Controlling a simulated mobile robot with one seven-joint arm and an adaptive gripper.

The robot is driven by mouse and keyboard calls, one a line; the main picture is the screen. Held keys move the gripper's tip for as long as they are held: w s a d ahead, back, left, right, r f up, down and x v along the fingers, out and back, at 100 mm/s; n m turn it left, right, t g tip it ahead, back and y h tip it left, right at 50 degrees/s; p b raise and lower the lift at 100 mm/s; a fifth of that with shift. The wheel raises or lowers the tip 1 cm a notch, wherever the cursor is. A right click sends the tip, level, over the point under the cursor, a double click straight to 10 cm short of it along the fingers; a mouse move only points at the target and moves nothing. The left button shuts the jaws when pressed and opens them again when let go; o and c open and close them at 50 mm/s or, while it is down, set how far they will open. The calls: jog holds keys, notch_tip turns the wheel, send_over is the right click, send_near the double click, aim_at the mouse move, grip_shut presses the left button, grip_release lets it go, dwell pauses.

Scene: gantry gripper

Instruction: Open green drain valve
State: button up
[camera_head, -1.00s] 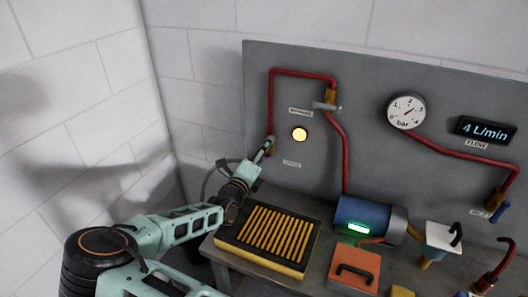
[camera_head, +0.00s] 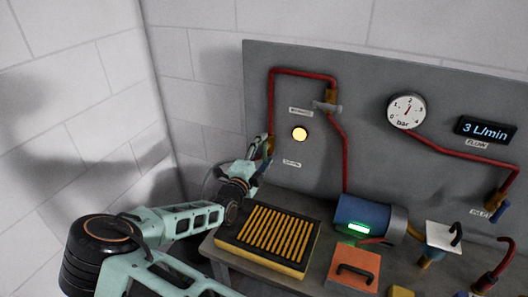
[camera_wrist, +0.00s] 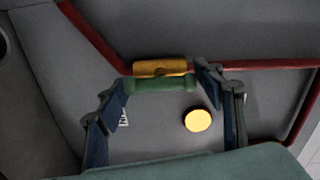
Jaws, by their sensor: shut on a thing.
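The green drain valve handle (camera_wrist: 162,85) lies across the lower side of a brass valve body (camera_wrist: 160,68) in the wrist view. My gripper (camera_wrist: 165,88) is shut on the green handle, with one blue-grey finger at each end of it. In the head view my gripper (camera_head: 266,147) is at the lower end of the left red pipe, against the grey panel. There the arm and fingers mostly hide the handle. The flow display (camera_head: 484,131) reads 3 L/min. The round pressure gauge (camera_head: 407,111) has its needle pointing nearly straight up.
A yellow lamp (camera_head: 300,134) glows on the panel right of my gripper. Red pipes (camera_head: 303,72) run over the panel. A black and yellow slatted box (camera_head: 268,238), a blue motor (camera_head: 362,217) and an orange box (camera_head: 354,268) stand on the bench.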

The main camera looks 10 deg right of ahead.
dwell(0.4)
jog(key=o, duration=0.9)
jog(key=shift+c, duration=0.2)
jog(key=v, duration=1.2)
jog(key=shift+d, duration=0.1)
